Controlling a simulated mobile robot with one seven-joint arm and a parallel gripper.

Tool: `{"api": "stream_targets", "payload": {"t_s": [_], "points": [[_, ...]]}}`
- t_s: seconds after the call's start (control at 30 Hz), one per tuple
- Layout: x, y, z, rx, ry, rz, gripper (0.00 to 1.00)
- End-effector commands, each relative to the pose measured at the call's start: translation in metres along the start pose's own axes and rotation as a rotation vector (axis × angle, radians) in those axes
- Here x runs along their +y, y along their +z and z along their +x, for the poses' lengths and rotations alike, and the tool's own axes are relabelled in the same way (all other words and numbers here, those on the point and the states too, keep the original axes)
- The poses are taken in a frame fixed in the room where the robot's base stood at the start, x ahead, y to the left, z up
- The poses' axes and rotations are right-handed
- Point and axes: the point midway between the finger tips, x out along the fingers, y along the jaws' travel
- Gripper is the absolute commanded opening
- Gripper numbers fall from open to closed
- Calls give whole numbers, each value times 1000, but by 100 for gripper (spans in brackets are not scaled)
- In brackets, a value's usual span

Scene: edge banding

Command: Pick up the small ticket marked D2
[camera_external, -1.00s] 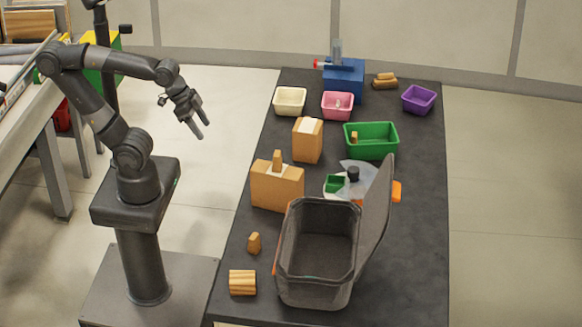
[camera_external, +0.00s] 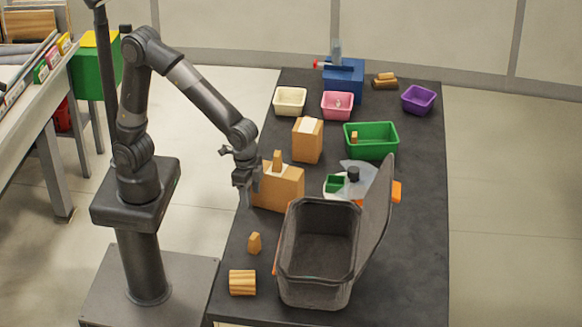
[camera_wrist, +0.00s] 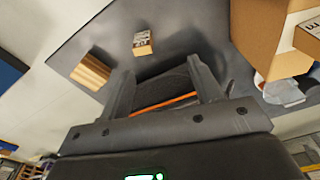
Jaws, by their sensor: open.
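A small wooden piece (camera_external: 254,243) stands near the table's left edge, between the larger orange-brown box and the striped wood block. In the wrist view, this small piece (camera_wrist: 143,44) has a white label with dark print on top, too small to read. Another small wooden piece (camera_external: 277,161) stands on the larger box; at the right edge of the wrist view a tan piece (camera_wrist: 309,36) has a partly cut-off printed white label. I cannot tell which is D2. My gripper (camera_external: 245,199) points down at the table's left edge beside the larger box. Its fingers (camera_wrist: 160,70) are apart and empty.
The larger box (camera_external: 278,190) stands just right of my gripper. A deep grey bin (camera_external: 315,285) with a raised lid stands at the front. A striped wood block (camera_external: 242,282) lies at the front left. A green tray (camera_external: 371,150) stands farther back. The table's right side is clear.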

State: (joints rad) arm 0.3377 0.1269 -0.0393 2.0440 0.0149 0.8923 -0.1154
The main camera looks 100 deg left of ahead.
Motion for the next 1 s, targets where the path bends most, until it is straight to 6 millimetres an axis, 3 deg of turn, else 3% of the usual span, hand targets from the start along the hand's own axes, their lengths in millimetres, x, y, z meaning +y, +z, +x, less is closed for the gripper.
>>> {"api": "stream_targets", "payload": {"t_s": [0.1,0.3,1.0], "points": [[20,-14,27,-43,1,28,58],[37,-25,50,-77,0,49,58],[40,-15,135,-84,0,51,58]]}}
